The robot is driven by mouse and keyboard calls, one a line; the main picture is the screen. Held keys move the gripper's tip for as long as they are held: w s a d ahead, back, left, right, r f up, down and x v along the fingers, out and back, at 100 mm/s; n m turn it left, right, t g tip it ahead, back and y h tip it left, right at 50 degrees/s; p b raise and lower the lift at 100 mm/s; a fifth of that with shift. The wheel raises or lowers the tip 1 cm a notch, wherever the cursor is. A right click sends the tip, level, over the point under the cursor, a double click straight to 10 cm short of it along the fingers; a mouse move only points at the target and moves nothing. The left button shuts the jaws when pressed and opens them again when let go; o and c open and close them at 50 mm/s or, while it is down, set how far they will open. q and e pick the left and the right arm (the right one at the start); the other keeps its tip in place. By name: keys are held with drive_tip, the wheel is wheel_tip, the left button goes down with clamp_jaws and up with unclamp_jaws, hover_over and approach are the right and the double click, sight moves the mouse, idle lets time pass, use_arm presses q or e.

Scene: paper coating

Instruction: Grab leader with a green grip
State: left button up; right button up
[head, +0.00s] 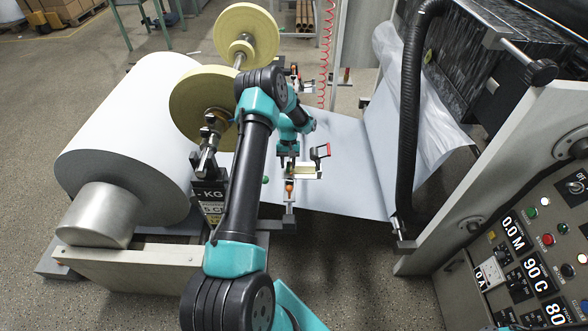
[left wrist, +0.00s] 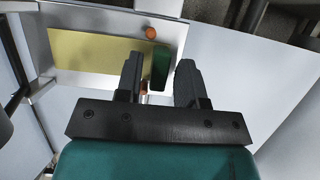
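The green grip (left wrist: 160,66) shows in the left wrist view, at the right end of a yellow strip (left wrist: 95,52) on a pale metal plate. My left gripper (left wrist: 160,62) is open, with one finger on each side of the green grip and visible gaps beside it. Whether the fingertips reach down to its level I cannot tell. In the head view, my left gripper (head: 288,158) points down at the middle of the machine, above the paper web. A small green knob (head: 265,180) shows beside it; I cannot tell if it is the same grip. My right gripper is out of view.
An orange knob (head: 289,187) lies below the gripper, and a red-handled tool (head: 322,153) stands just right. A large white paper roll (head: 125,145) is on the left. A black hose (head: 408,110) and control panel (head: 540,250) are on the right.

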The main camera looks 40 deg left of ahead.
use_arm(q)
clamp_jaws()
